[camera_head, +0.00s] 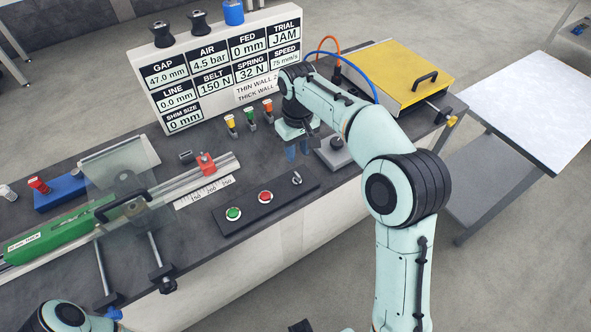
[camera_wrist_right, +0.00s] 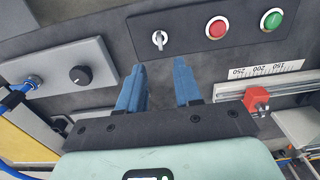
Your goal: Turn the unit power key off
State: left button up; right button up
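The power key (camera_head: 296,178) is a small silver key switch at the right end of a black control panel (camera_head: 250,214). In the right wrist view the key (camera_wrist_right: 159,39) is upright at the panel's left end, just beyond the fingertips. My right gripper (camera_head: 298,150) is behind the key in the head view, with its blue fingers pointing down. In the wrist view its fingers (camera_wrist_right: 160,66) are apart with nothing between them, and they do not touch the key. My left arm shows only in part at the lower left, with a small blue piece (camera_head: 113,313) beside it.
A red button (camera_head: 265,196) and a green button (camera_head: 233,213) share the panel with the key. A grey box with a black knob (camera_wrist_right: 80,75) stands close to my right gripper. A clear guard (camera_head: 122,165) and rail are at the left, and a sign board (camera_head: 219,70) stands behind.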

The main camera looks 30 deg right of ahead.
aim_at(297, 174)
notch_tip(297, 174, down, 10)
jog(key=shift+w+f+b, duration=0.1)
jog(key=shift+b, duration=0.55)
jog(key=shift+c, duration=0.3)
grip_shut()
